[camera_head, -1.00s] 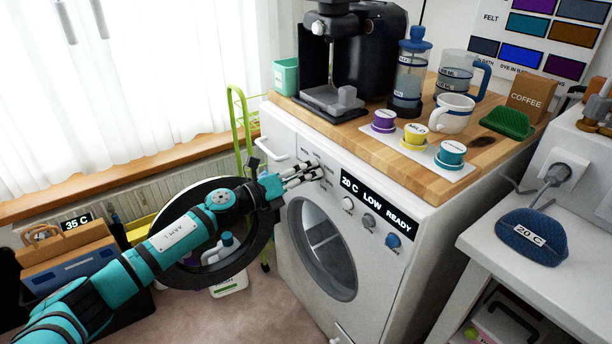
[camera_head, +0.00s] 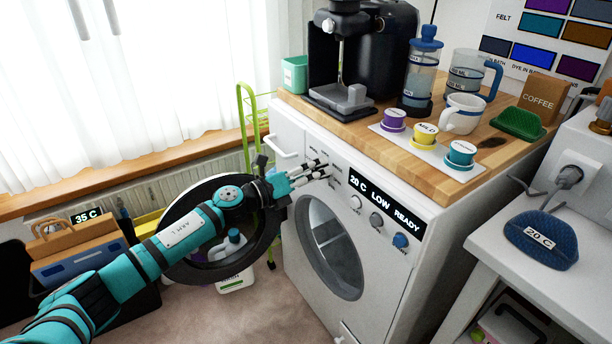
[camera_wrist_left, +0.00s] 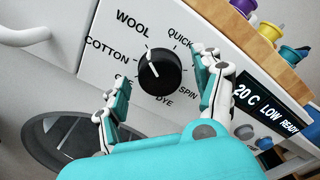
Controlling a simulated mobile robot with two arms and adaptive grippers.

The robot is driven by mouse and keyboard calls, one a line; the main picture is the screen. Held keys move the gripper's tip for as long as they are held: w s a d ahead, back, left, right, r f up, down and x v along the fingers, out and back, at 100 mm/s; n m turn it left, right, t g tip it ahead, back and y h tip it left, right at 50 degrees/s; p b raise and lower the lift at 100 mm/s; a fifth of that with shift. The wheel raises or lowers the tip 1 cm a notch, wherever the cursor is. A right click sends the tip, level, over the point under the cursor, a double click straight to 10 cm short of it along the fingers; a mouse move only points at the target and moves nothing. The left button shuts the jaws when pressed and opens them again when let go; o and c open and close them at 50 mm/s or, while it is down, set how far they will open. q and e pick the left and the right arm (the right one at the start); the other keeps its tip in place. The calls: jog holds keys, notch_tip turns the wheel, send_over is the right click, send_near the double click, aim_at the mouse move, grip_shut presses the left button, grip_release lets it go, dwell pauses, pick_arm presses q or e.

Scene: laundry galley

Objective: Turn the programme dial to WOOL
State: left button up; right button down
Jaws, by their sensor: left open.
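The programme dial (camera_wrist_left: 161,71) is a round black knob on the washer's white front panel, seen in the left wrist view. WOOL, QUICK, SPIN, DYE and COTTON are printed around it; a label at lower left is partly covered. A white mark on the knob's upper left points roughly towards WOOL. My left gripper (camera_head: 322,170) is open, with its fingers at the dial in the head view. In the left wrist view its fingers stand at the dial's lower left and right, with visible gaps to the knob. My right gripper is not in view.
The washer display (camera_head: 385,200) reads 20 C LOW READY, with small knobs below it. The round door (camera_head: 172,268) stands open at left, behind my arm. The wooden worktop (camera_head: 430,170) holds a coffee machine (camera_head: 385,60), cups and pods. A side table stands at right.

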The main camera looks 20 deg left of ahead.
pick_arm(q)
jog(key=v, duration=1.2)
jog(key=shift+w, duration=0.1)
